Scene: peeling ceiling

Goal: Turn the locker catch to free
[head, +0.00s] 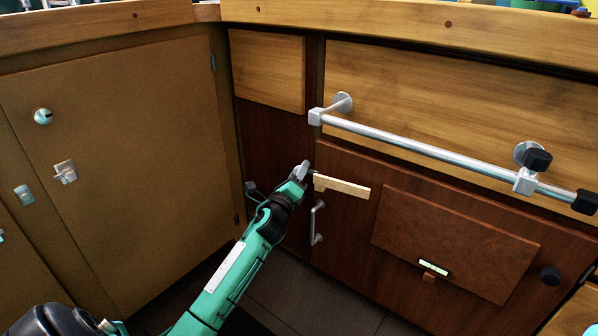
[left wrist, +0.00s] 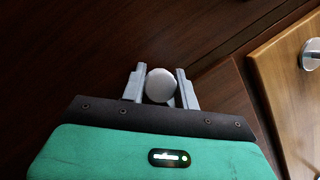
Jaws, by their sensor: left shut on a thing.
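A pale wooden bar (head: 342,186), which looks like the locker catch, lies nearly level across the upper left of the dark red-brown locker door (head: 345,250). My left gripper (head: 303,170) is at the bar's left end, by the door's left edge. In the left wrist view my left gripper (left wrist: 160,88) is shut on a round, pale grey knob (left wrist: 161,84) between its two fingers. The wooden bar does not show in that view, so I cannot tell how the knob joins it. My right gripper is not in view.
A metal rail (head: 430,152) with clamps runs above the door. A small metal handle (head: 316,222) is just below the gripper. A tan cabinet (head: 120,160) stands close on the left.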

